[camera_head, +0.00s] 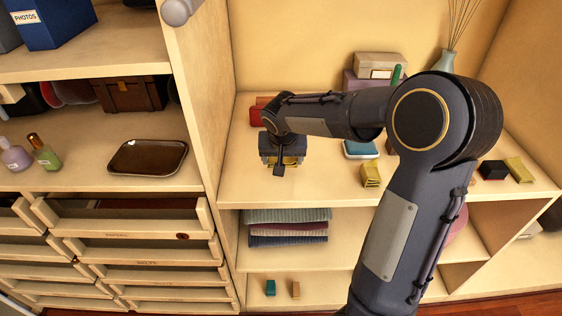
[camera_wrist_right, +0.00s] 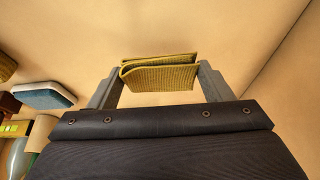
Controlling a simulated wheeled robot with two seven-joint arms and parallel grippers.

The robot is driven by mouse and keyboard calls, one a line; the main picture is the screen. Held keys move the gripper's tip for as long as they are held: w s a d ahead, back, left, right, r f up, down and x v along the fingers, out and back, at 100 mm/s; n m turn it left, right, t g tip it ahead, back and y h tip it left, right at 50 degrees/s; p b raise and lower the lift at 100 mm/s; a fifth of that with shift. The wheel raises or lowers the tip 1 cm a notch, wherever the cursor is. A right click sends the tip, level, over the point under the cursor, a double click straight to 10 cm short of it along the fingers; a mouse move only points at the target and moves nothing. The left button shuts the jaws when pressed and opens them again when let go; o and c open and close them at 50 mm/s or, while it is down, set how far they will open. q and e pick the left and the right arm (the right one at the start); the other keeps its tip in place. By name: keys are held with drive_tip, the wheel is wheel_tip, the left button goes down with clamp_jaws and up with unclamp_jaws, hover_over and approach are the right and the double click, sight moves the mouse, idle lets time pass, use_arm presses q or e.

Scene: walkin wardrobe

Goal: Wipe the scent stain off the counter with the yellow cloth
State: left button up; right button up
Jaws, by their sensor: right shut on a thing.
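My right arm reaches over the counter (camera_head: 320,185), and its gripper (camera_head: 283,166) points down near the counter's left end. In the right wrist view the gripper (camera_wrist_right: 160,78) is shut on a folded, ribbed yellow cloth (camera_wrist_right: 158,75), held between both fingers. In the head view only a little of the cloth shows below the gripper. I cannot tell whether it touches the counter. No scent stain can be made out; the gripper and arm cover part of the surface. My left gripper is not in view.
A red object (camera_head: 257,111) lies behind the gripper, and an upright divider (camera_head: 200,100) stands to its left. A blue-topped box (camera_head: 360,149), a yellow item (camera_head: 370,175), stacked boxes (camera_head: 380,66) and a reed vase (camera_head: 445,62) stand to the right.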

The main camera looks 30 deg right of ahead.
drive_tip(key=shift+w+r, duration=0.1)
drive_tip(key=shift+r, duration=0.55)
wheel_tip(320, 180, up, 2)
drive_tip(key=shift+r+p, duration=0.15)
drive_tip(key=shift+p, duration=0.95)
drive_tip(key=shift+r, duration=0.35)
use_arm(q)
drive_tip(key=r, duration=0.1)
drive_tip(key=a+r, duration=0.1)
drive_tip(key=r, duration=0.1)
use_arm(e)
drive_tip(key=shift+a, duration=0.1)
